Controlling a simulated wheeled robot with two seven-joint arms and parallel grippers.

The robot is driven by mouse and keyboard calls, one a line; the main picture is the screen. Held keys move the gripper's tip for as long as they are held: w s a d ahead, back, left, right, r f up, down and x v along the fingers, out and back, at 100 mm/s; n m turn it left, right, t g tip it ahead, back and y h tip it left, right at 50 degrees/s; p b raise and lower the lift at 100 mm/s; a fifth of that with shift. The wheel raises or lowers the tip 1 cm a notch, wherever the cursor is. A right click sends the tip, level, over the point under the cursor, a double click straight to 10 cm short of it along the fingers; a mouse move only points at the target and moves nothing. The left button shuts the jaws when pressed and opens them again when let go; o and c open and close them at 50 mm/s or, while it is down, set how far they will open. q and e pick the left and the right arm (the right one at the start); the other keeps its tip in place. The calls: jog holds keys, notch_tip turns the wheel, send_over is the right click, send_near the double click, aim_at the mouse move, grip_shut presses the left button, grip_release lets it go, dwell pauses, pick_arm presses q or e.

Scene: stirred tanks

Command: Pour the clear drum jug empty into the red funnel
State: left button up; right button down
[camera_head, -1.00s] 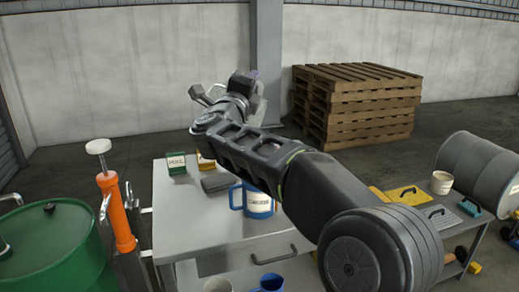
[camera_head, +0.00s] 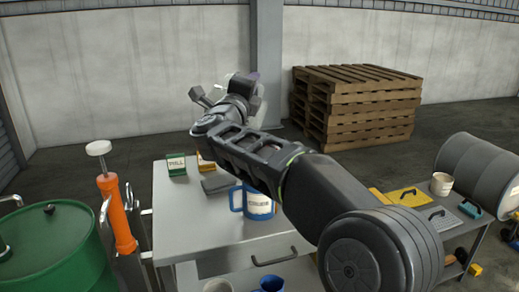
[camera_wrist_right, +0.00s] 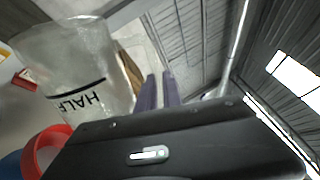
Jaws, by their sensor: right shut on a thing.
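The clear drum jug (camera_wrist_right: 78,65), marked with a black line and "HALF", is large and tilted in the right wrist view. Its contents cannot be made out. My right gripper (camera_wrist_right: 160,88) has purple fingers beside the jug and is shut on it, though the grip itself is mostly hidden. The red funnel (camera_wrist_right: 42,148) shows as a red rim below the jug at lower left of that view. In the head view my right gripper (camera_head: 240,96) is above the back of the table, and my forearm hides the funnel and most of the jug. My left gripper is not in view.
The grey table (camera_head: 200,228) holds a blue labelled jug (camera_head: 258,203), a green box (camera_head: 177,166) and a dark flat item (camera_head: 216,185). A green drum (camera_head: 55,245) and an orange pump (camera_head: 118,215) stand left. Pallets (camera_head: 357,105) are behind. A side cart with a cup (camera_head: 441,184) is right.

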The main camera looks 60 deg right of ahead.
jog(key=w+n, duration=0.1)
jog(key=w+a+f+n+b, duration=0.1)
jog(key=w+n+b, duration=0.1)
jog(key=shift+a+f+t, duration=0.2)
jog(key=shift+f+t, duration=0.15)
jog(key=shift+t, duration=0.05)
jog(key=shift+w+a+n+b, duration=0.1)
jog(key=shift+w+n+b, duration=0.2)
jog(key=shift+n, duration=0.2)
jog(key=shift+r, duration=0.15)
